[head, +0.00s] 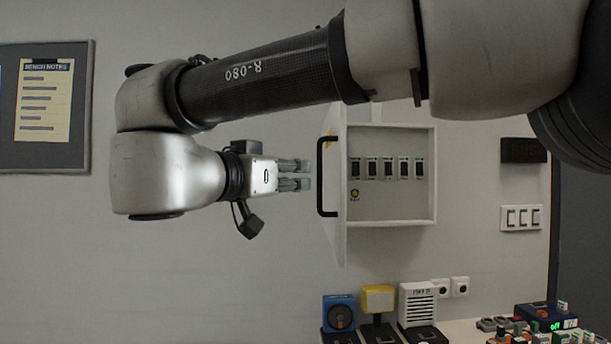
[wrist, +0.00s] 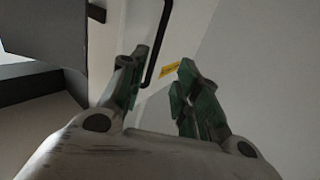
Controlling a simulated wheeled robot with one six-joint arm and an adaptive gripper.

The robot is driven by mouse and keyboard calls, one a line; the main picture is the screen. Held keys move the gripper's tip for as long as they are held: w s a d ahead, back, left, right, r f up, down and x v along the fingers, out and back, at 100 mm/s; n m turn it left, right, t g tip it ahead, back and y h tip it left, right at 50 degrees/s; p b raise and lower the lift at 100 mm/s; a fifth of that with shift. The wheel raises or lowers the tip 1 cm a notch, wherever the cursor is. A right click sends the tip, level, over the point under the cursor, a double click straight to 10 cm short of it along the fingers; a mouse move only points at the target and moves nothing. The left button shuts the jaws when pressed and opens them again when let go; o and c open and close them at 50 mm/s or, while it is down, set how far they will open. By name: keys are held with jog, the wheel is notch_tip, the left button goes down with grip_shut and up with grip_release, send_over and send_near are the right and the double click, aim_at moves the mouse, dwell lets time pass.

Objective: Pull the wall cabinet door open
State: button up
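The white wall cabinet (head: 390,212) hangs on the wall in the head view. Its inside shows, with a row of several dark switches. The door (head: 342,232) stands swung out at the left side, seen nearly edge-on. Its black bar handle (head: 321,178) faces my gripper (head: 307,175), which is level with it and just to its left. In the wrist view the handle (wrist: 158,45) lies beyond my fingers (wrist: 160,78), near a yellow sticker (wrist: 169,70) on the door. The fingers are apart with nothing between them; no contact with the handle shows.
A bench below holds a blue device (head: 339,313), a yellow-topped device (head: 378,299), a white vented box (head: 416,303) and other small items. A notice board (head: 82,120) hangs at the left. Wall switches (head: 521,217) are right of the cabinet. The wall below my gripper is clear.

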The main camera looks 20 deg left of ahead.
jog(key=shift+v, duration=1.4)
